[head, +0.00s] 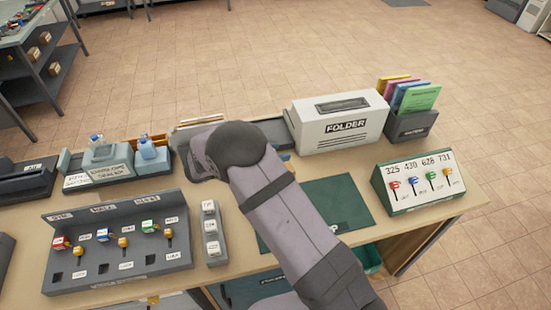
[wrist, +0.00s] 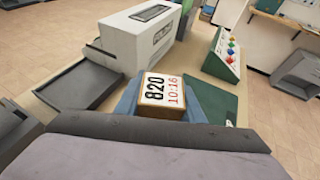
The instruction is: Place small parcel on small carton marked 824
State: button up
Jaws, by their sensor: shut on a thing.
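A small brown parcel (wrist: 163,92) with a white label reading 820 in black and 10:16 in red shows at the centre of the wrist view. My gripper (wrist: 163,112) is shut on it. Blue surfaces flank the parcel; I cannot tell what they belong to. The dark grey and mauve housing across the bottom hides the lower parts of the grip. In the head view my arm hides the gripper and the parcel. Small brown cartons (head: 45,38) sit on a shelf rack at the far left; their marks are too small to read, and no 824 is legible.
A white FOLDER machine (head: 340,122) stands at the desk's back, with a sorter of coloured folders (head: 411,122) beside it. A green switch panel (head: 418,184) is at the right. A grey switch console (head: 118,245) is at the left. The green mat (head: 340,200) looks clear. Open floor lies beyond.

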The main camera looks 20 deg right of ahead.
jog(key=shift+f+p, duration=0.5)
jog(key=shift+f, duration=1.15)
jog(key=shift+f, duration=0.2)
jog(key=o, duration=1.1)
jog(key=shift+r, duration=0.1)
